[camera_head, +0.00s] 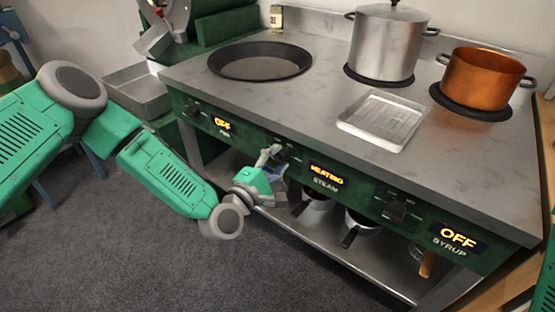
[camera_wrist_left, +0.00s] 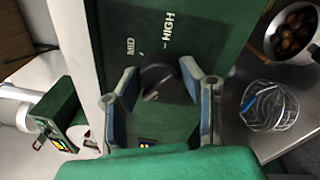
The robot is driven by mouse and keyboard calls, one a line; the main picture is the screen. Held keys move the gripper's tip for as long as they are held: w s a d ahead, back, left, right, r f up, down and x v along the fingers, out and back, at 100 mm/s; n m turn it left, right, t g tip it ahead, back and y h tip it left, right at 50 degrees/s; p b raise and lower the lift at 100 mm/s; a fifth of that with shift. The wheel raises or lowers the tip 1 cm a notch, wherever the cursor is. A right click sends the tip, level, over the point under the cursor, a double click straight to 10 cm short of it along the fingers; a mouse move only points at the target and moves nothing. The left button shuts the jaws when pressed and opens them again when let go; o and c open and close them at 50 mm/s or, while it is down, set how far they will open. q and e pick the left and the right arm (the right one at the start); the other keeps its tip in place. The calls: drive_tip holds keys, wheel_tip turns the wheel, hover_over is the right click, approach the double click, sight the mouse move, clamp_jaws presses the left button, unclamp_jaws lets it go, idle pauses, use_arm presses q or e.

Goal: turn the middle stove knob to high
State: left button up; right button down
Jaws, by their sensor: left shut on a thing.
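The middle stove knob (camera_head: 281,150) is dark and sits on the green front panel, left of the lit display (camera_head: 326,175) reading HEATING above STEAM. My left gripper (camera_head: 273,158) is at this knob and partly covers it. In the left wrist view, the dark knob (camera_wrist_left: 157,80) lies between the two fingers of my left gripper (camera_wrist_left: 159,74), which is shut on it. The printed MID and HIGH marks show beyond the knob. The exact direction of its pointer is hard to tell. My right gripper is not in view.
A left knob (camera_head: 193,109) and a right knob (camera_head: 395,211) are beside displays reading OFF. On the stove top are a black pan (camera_head: 260,61), a steel pot (camera_head: 384,45), a copper pot (camera_head: 483,79) and a metal tray (camera_head: 382,121). Small pans stand on the shelf below.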

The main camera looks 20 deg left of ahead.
use_arm(q)
drive_tip(key=m, duration=0.3)
drive_tip(key=shift+s+f, duration=0.1)
drive_tip(key=shift+f, duration=0.25)
drive_tip(key=m+h, duration=0.1)
drive_tip(key=m, duration=0.3)
drive_tip(key=shift+a+m+p, duration=0.1)
drive_tip(key=shift+m+p, duration=0.2)
drive_tip(key=shift+m, duration=0.1)
drive_tip(key=m, duration=0.4)
drive_tip(key=shift+p, duration=0.3)
drive_tip(key=m+p, duration=0.1)
drive_tip(key=m, duration=0.4)
drive_tip(key=shift+h, duration=0.4)
drive_tip(key=m+p, duration=0.1)
drive_tip(key=m, duration=0.3)
drive_tip(key=shift+a+g, duration=0.1)
drive_tip(key=shift+g, duration=0.2)
drive_tip(key=m+p, duration=0.1)
drive_tip(key=m, duration=0.2)
drive_tip(key=shift+m, duration=0.3)
drive_tip(key=m, duration=0.3)
drive_tip(key=m+g+p, duration=0.1)
drive_tip(key=m, duration=0.2)
drive_tip(key=shift+h, duration=0.3)
